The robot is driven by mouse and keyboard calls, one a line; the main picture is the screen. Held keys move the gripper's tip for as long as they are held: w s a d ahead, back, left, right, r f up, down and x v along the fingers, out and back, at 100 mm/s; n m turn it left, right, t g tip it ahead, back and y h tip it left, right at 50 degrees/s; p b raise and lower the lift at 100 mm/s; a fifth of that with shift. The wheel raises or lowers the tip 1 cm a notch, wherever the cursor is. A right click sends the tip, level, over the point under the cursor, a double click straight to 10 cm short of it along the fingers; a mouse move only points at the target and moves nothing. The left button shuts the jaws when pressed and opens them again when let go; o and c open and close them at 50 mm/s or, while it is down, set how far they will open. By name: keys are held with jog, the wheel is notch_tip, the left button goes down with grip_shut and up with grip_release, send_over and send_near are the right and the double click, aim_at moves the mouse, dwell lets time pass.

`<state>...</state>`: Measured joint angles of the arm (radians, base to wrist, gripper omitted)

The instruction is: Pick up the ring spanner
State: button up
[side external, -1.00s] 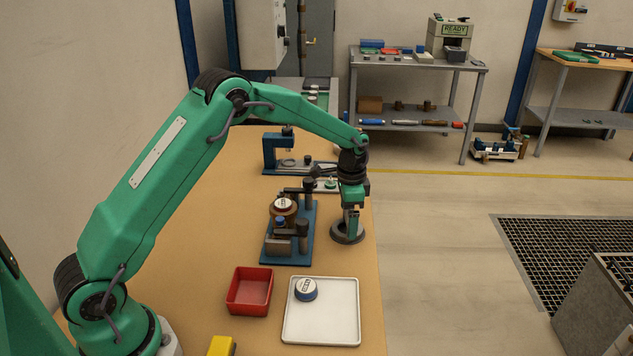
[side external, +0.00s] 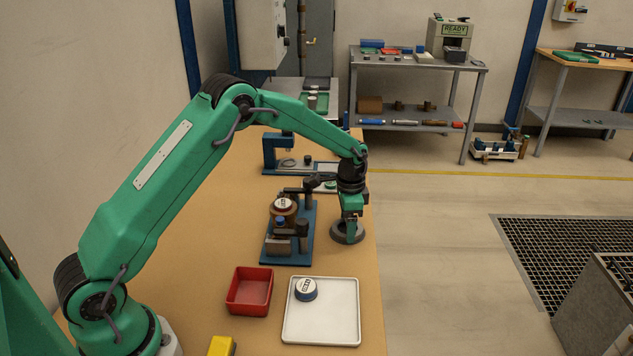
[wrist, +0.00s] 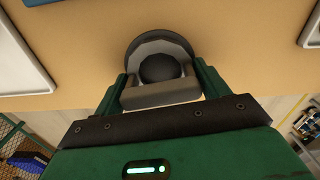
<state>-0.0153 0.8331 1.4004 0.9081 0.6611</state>
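The likely ring spanner is a dark grey ring (side external: 348,233) near the right edge of the bench. In the wrist view, the ring (wrist: 134,58) has a lighter faceted inner edge, with a dark round shape (wrist: 160,68) inside it. A pale grey bar (wrist: 160,94) crosses in front of the ring. My gripper (side external: 350,226) points down at the ring. In the wrist view, my gripper's fingers (wrist: 162,88) are spread apart, one at each end of the bar. I cannot tell whether they touch it. The underside of the ring is hidden.
A blue fixture (side external: 292,247) with a meter stands close left of my gripper. A red bin (side external: 250,307) and a white tray (side external: 330,335) holding a round meter (side external: 306,289) lie nearer the camera. Another blue fixture (side external: 270,157) stands behind. The bench's edge lies just right.

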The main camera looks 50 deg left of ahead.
jog(key=shift+c, duration=1.4)
jog(key=shift+r, duration=0.15)
jog(key=shift+r, duration=0.55)
jog(key=r, duration=0.3)
jog(key=shift+s+d+r, duration=0.1)
jog(key=shift+d, duration=0.2)
jog(key=s+d+r, duration=0.5)
jog(key=d+r, duration=0.1)
jog(key=d, duration=0.3)
jog(key=shift+s+d+r, duration=0.25)
jog(key=shift+s+d, duration=0.05)
